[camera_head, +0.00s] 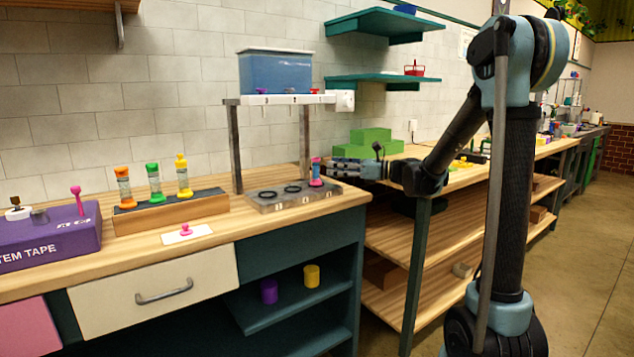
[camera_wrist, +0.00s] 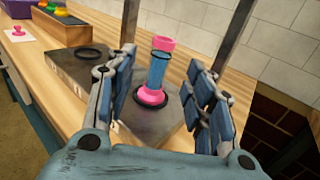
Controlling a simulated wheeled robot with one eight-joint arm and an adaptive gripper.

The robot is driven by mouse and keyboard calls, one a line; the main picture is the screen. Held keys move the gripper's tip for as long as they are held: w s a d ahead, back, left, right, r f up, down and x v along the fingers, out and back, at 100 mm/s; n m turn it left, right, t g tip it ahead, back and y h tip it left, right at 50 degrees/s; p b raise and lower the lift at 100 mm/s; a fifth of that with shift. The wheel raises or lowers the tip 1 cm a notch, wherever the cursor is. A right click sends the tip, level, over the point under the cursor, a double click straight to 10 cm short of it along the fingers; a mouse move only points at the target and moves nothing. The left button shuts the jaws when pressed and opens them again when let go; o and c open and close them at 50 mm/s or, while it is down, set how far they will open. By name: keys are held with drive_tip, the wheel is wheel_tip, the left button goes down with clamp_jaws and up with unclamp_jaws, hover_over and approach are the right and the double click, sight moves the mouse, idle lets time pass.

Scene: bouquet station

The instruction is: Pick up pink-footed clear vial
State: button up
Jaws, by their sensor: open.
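The pink-footed clear vial (camera_head: 316,173) stands upright at the right end of a grey plate with ring-marked spots (camera_head: 290,196). In the wrist view the vial (camera_wrist: 157,72) shows a bluish see-through tube, a pink foot at its base and a pink ring at its top. My gripper (camera_head: 333,168) reaches in from the right, close to the vial. In the wrist view my gripper (camera_wrist: 163,78) is open, with one finger on each side of the vial. There is visible space between each finger and the tube.
Metal posts of a raised shelf (camera_head: 280,99) carrying a blue bin (camera_head: 274,72) stand behind the plate. A wooden rack (camera_head: 172,214) with orange, green and yellow vials is to the left.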

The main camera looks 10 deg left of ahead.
sight(316, 165)
drive_tip(key=shift+w+a+f, duration=0.1)
drive_tip(key=shift+w+a, duration=0.05)
drive_tip(key=shift+a, duration=1.8)
drive_tip(key=shift+w+a+f, duration=0.1)
drive_tip(key=shift+w+a, duration=0.05)
drive_tip(key=shift+a, duration=1.8)
drive_tip(key=shift+r, duration=0.1)
clamp_jaws()
